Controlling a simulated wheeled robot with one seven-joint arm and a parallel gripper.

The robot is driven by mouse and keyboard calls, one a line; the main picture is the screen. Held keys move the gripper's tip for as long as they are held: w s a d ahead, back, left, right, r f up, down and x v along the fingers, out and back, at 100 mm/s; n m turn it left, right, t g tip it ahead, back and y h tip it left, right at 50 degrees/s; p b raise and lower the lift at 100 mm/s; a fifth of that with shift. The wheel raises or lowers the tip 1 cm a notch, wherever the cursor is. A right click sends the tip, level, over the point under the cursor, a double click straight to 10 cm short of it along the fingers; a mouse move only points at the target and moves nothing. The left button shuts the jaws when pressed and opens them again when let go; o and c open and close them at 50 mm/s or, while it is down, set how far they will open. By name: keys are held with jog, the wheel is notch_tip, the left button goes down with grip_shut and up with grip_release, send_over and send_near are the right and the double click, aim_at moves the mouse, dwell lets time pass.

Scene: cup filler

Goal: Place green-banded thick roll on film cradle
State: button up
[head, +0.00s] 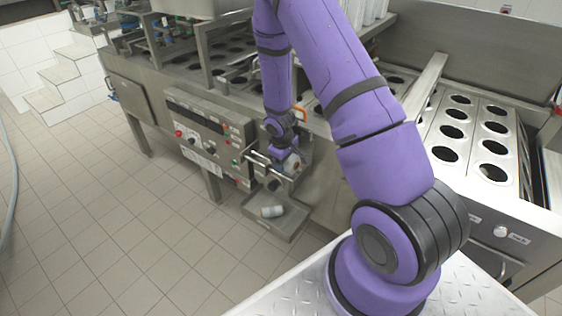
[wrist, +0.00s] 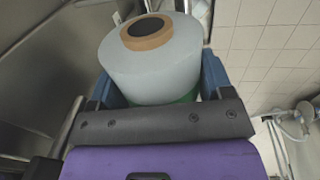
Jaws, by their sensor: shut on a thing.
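The thick roll (wrist: 150,66) fills the middle of the wrist view: pale film around a brown core with a dark hole. A strip of green shows low on its side, close to my gripper. My gripper (wrist: 157,88) is shut on it, with a blue finger on each side. In the head view my gripper (head: 287,160) is at the front of the machine, and the held roll (head: 292,165) shows only as a small pale patch. Metal rods (head: 262,160), likely the film cradle, stick out right beside it; I cannot tell whether the roll touches them.
A control panel (head: 208,132) with knobs is to the left. Cup plates (head: 463,140) lie to the right. The tiled floor (head: 110,235) at left is open.

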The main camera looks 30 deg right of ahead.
jog(key=shift+f, duration=0.8)
jog(key=shift+f, duration=0.15)
jog(key=o, duration=1.1)
